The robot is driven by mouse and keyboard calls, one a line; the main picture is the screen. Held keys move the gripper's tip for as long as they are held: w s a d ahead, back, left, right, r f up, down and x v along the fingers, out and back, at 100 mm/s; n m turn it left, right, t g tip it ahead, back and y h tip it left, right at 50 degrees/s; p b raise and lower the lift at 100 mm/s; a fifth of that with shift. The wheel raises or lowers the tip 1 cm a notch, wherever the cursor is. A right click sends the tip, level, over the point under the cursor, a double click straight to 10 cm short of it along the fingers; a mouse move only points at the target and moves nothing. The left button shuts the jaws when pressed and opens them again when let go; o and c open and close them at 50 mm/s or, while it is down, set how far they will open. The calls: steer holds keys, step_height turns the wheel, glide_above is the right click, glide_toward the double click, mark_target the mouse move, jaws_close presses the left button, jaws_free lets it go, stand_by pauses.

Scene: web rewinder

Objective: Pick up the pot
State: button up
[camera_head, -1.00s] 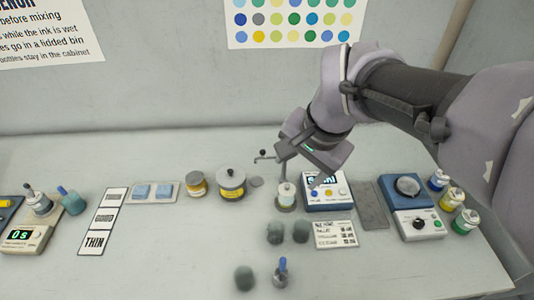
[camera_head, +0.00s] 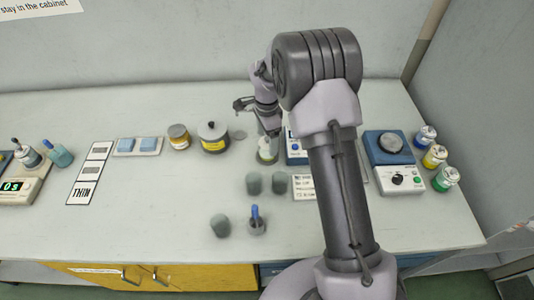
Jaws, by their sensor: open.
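A grey pot (camera_head: 213,138) with a yellow band and a dark knob on its lid stands upright on the bench, left of centre. My arm hides part of the bench to the right.
Grey-green cups (camera_head: 253,184) and a small holder with a blue tool (camera_head: 256,222) stand in front. A tray with blue pads (camera_head: 138,146) lies left. A scale (camera_head: 390,150) and ink bottles (camera_head: 434,156) stand right. The bench left of the cups is clear.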

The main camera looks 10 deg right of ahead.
step_height(320, 180, down, 6)
steer(key=shift+w+d+r+b, duration=0.1)
steer(key=shift+w+b, duration=0.05)
steer(key=shift+b, duration=1.05)
steer(key=shift+r, duration=0.2)
steer(key=shift+c, duration=0.7)
steer(key=c, duration=1.4)
